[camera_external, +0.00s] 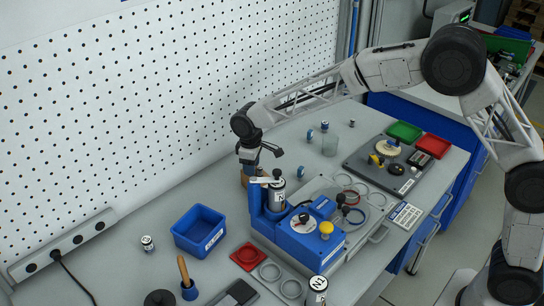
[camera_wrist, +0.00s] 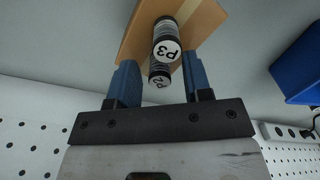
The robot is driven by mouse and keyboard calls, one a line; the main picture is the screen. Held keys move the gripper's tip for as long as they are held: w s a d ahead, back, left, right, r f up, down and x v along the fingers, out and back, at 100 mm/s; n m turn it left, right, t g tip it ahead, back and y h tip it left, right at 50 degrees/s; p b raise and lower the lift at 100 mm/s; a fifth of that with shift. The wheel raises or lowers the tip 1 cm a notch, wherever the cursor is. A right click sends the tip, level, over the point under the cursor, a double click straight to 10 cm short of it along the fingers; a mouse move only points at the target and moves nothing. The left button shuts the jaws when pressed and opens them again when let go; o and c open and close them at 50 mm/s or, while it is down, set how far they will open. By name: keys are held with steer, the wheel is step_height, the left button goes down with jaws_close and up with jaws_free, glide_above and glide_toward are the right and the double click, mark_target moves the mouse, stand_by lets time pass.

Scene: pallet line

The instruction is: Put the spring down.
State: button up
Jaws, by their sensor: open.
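The blue machine (camera_external: 325,240) with a metal canister (camera_external: 277,195) stands just in front of the gripper. A blue bin (camera_external: 200,232) is to the left, and it also shows in the wrist view (camera_wrist: 298,62). A grey board (camera_external: 370,172) lies to the right. The perforated wall (camera_external: 120,120) is close behind.

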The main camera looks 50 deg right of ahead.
step_height(320, 180, up, 12)
stand_by(0.6)
stand_by(0.8)
steer(key=s+d+r+m, duration=0.1)
steer(key=s+d+r, duration=0.35)
steer(key=s, duration=0.35)
steer(key=s+d+r+m+t, duration=0.1)
steer(key=s+d+r, duration=0.3)
steer(key=s, duration=0.5)
steer(key=s+d+r+m, duration=0.1)
steer(key=s+d+r, duration=0.2)
steer(key=s+d, duration=0.35)
steer(key=s+d+f+m, duration=0.1)
steer(key=s+d+f, duration=0.1)
steer(key=s, duration=0.8)
steer(key=s+d+f+m+t, duration=0.1)
steer(key=s+d+f, duration=0.1)
steer(key=s, duration=0.9)
steer(key=s+d+f+m, duration=0.1)
steer(key=s+d, duration=0.1)
steer(key=s, duration=0.9)
steer(key=shift+s+d+f+t, duration=0.2)
steer(key=shift+d+f+t, duration=0.1)
steer(key=shift+d+f, duration=0.1)
